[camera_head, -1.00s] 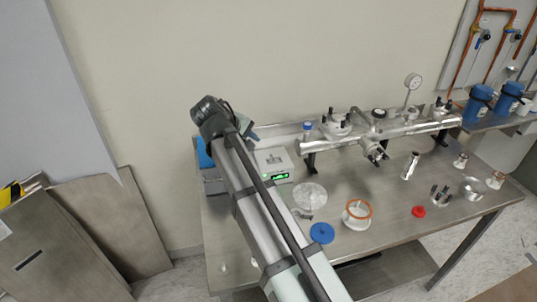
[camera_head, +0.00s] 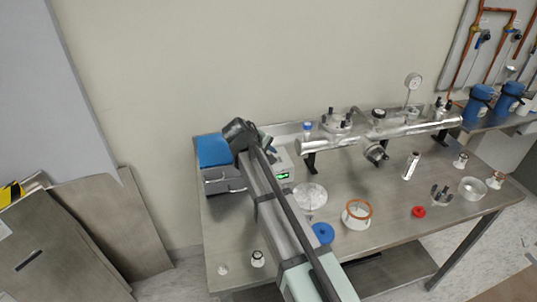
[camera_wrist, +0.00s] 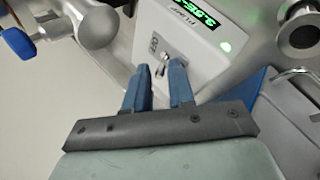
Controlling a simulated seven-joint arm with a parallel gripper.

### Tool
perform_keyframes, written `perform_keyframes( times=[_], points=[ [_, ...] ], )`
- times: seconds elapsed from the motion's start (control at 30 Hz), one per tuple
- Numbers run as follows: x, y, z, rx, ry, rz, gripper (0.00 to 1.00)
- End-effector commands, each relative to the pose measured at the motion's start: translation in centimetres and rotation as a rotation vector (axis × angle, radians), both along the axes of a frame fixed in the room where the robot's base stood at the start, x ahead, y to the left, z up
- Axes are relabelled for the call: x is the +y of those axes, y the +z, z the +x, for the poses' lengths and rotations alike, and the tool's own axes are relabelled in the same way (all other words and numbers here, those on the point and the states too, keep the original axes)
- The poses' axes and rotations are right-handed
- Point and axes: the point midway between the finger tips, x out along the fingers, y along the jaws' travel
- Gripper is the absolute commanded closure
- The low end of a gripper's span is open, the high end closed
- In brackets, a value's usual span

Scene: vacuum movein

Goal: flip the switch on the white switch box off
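The white switch box (camera_wrist: 193,50) fills the upper middle of the wrist view, with a green-lit display (camera_wrist: 207,14), a green light and a small metal toggle switch (camera_wrist: 162,69). In the head view the box (camera_head: 285,163) is partly hidden behind my arm, and its green display still shows. My gripper (camera_wrist: 159,82) has two blue fingers held apart with a gap between them. The fingertips are close to the switch, one on each side of it in the wrist view. Nothing is held. I cannot tell whether they touch the box.
A metal vacuum chamber (camera_head: 375,132) stands right of the box. A grey unit with a blue top (camera_head: 214,150) stands on the left. The metal table (camera_head: 385,215) carries a clear disc (camera_head: 310,196), a blue disc (camera_head: 323,232), an orange-rimmed ring (camera_head: 357,213) and a red cap (camera_head: 418,212).

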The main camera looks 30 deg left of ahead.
Motion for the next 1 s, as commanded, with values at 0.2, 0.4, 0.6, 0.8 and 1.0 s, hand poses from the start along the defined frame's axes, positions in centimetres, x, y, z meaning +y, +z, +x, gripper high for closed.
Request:
perform_keyframes(
  times=[0.2,0.4,0.6,0.8,1.0],
  points=[
    [0.00,-0.06,0.02,0.000,0.000,0.000,0.76],
    [0.01,-0.04,0.01,0.000,0.000,0.000,0.92],
    [0.01,-0.03,0.01,0.000,0.000,0.000,1.00],
    [-0.02,0.01,0.08,0.004,0.000,0.005,1.00],
    [-0.22,0.18,0.27,0.043,0.000,0.046,1.00]
  ],
)
